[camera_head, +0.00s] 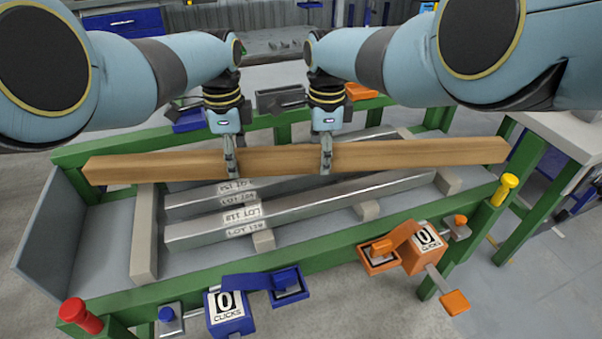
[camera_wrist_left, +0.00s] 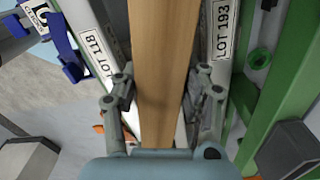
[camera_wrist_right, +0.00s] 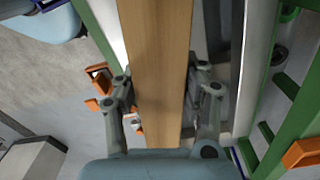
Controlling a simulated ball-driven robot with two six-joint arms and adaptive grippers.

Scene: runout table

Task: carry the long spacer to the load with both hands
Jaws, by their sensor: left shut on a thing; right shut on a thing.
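The long spacer (camera_head: 420,155) is a wooden beam that spans most of the green-framed runout table, held level above the metal bars. My left gripper (camera_head: 230,168) is shut on it left of its middle; the beam runs between the fingers in the left wrist view (camera_wrist_left: 160,60). My right gripper (camera_head: 326,165) is shut on it a little right of its middle, also in the right wrist view (camera_wrist_right: 160,60). The load is grey metal bars with LOT labels; the front bar (camera_head: 300,210) lies below the beam on light cross supports, with another bar (camera_head: 185,208) behind it.
The runout table's green front rail (camera_head: 330,254) carries a blue clicker box (camera_head: 230,312) and an orange one (camera_head: 424,248), both showing 0. A red knob (camera_head: 80,316) and a yellow knob (camera_head: 504,188) stand at its corners. A grey end plate (camera_head: 62,235) closes the left end.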

